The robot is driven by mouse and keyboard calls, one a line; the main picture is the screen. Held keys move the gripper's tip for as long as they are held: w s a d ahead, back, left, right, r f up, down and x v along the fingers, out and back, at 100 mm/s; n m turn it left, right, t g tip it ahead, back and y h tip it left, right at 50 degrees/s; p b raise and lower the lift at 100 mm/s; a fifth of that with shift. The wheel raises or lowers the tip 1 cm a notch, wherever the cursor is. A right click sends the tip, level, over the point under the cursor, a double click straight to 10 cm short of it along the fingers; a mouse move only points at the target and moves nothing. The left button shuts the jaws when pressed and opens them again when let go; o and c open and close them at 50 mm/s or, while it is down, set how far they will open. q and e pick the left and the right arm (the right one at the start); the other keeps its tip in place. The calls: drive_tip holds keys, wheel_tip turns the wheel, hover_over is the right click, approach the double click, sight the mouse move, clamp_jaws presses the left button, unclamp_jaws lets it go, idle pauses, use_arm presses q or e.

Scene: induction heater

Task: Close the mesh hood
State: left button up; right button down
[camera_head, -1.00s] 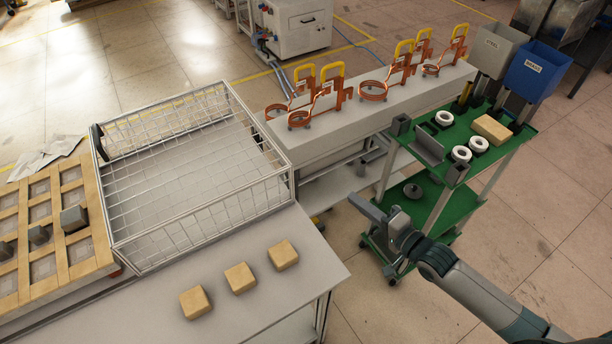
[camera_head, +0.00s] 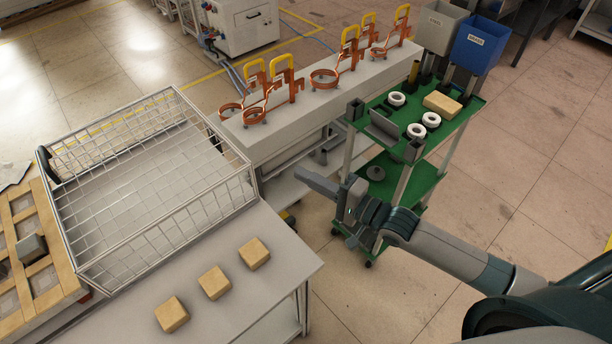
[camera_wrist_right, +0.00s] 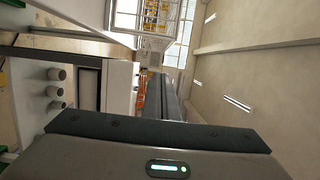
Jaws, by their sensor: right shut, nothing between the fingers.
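The mesh hood (camera_head: 208,214) is a silver wire-mesh frame with low mesh walls around a pale surface, on the grey table at the left of the head view. I cannot tell from this angle whether its lid part is up or down. My right gripper (camera_head: 303,175) is shut and empty. Its fingers point left toward the hood's right side, past the table's edge, with a clear gap between them in the picture. The right wrist view shows a dark bar across the bottom and no hood that I can make out clearly. My left gripper is not in view.
Several tan blocks (camera_head: 214,282) lie on the table before the hood. A wooden tray (camera_head: 62,286) is at the left. Copper coils (camera_head: 283,85) stand on a long grey bench behind. A green cart (camera_head: 455,125) with white rings and bins stands beyond my right arm.

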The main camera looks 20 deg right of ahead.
use_arm(q)
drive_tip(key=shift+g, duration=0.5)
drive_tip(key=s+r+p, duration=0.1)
drive_tip(key=p, duration=0.1)
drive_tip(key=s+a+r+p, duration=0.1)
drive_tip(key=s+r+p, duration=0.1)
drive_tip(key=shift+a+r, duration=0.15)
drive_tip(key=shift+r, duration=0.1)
use_arm(e)
drive_tip(key=w+a, duration=0.5)
drive_tip(key=a, duration=0.3)
drive_tip(key=shift+a, duration=0.25)
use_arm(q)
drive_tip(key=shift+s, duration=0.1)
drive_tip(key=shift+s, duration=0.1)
use_arm(e)
drive_tip(key=shift+a, duration=0.1)
